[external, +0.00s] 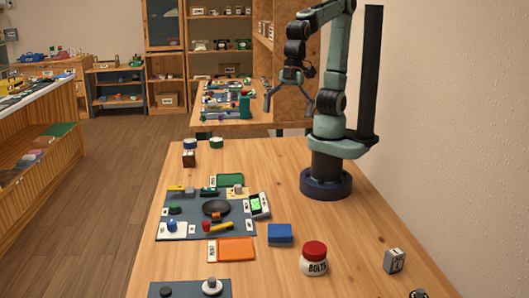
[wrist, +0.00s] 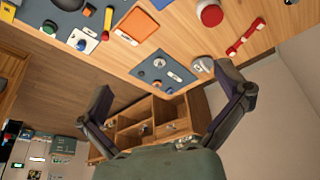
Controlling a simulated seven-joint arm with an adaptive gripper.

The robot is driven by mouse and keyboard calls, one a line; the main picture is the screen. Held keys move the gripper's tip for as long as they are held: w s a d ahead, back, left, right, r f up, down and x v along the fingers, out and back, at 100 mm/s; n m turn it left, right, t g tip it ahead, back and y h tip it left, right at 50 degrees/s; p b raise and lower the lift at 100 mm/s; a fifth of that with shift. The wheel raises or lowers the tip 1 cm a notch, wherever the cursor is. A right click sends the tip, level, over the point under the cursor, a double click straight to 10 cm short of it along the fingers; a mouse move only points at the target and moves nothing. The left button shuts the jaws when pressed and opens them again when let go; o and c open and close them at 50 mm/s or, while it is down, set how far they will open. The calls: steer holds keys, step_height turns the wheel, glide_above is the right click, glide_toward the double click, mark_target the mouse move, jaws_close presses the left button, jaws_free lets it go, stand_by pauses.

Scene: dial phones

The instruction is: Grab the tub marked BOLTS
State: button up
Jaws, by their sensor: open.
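The tub marked BOLTS (external: 314,264) is a white jar with a red lid, standing upright near the middle front of the wooden table in the external view. In the wrist view a red-lidded white tub (wrist: 211,15) shows at the top edge, its label not readable there. My gripper (external: 288,107) hangs high above the far part of the table, well away from the tub. In the wrist view its two fingers (wrist: 168,86) are spread wide with nothing between them.
A blue block (external: 280,235) sits just left of and behind the tub, and an orange tray (external: 232,250) lies further left. A small labelled grey box (external: 394,261) stands to its right. A dark mat (external: 240,232) holds several small parts. Bare wood surrounds the tub.

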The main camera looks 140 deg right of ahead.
steer(key=w+a+f+n, duration=0.2)
steer(key=w+a+f, duration=0.15)
steer(key=w, duration=0.45)
steer(key=n+g, duration=0.2)
steer(key=g, duration=0.1)
glide_above(315, 247)
steer(key=w+d, duration=0.2)
steer(key=w, duration=0.1)
step_height(315, 247, down, 14)
steer(key=shift+n+g+h, duration=0.4)
steer(key=shift+n, duration=0.2)
steer(key=s+f, duration=0.1)
steer(key=s+a+f, duration=0.1)
steer(key=f, duration=0.1)
steer(key=s+a+f, duration=0.1)
steer(key=f, duration=0.1)
step_height(315, 247, down, 6)
steer(key=c, duration=1.3)
